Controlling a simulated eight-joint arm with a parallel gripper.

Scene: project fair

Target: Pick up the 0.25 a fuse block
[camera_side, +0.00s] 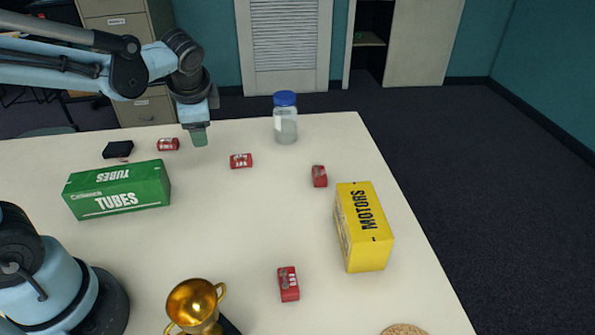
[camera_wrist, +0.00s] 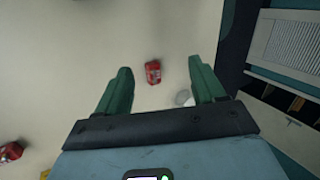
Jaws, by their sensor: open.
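Several red blocks with white markings lie apart on the white table. In the side view one is at the back left (camera_side: 168,144), one near the back middle (camera_side: 241,160), one further right (camera_side: 319,176) and one toward the front (camera_side: 288,284). Their ratings are too small to read, so I cannot tell which is the 0.25 A fuse block. My gripper (camera_side: 199,138) is open and empty above the table's back part, between the two back-left blocks. In the wrist view, a red block (camera_wrist: 153,72) shows between the green fingers (camera_wrist: 160,83), below and apart from them.
A green TUBES box (camera_side: 120,190) stands left, a yellow MOTORS box (camera_side: 363,228) right. A blue-capped jar (camera_side: 286,120) stands near the back edge. A gold trophy (camera_side: 194,305) is at the front, a black object (camera_side: 117,149) at back left. The table's middle is clear.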

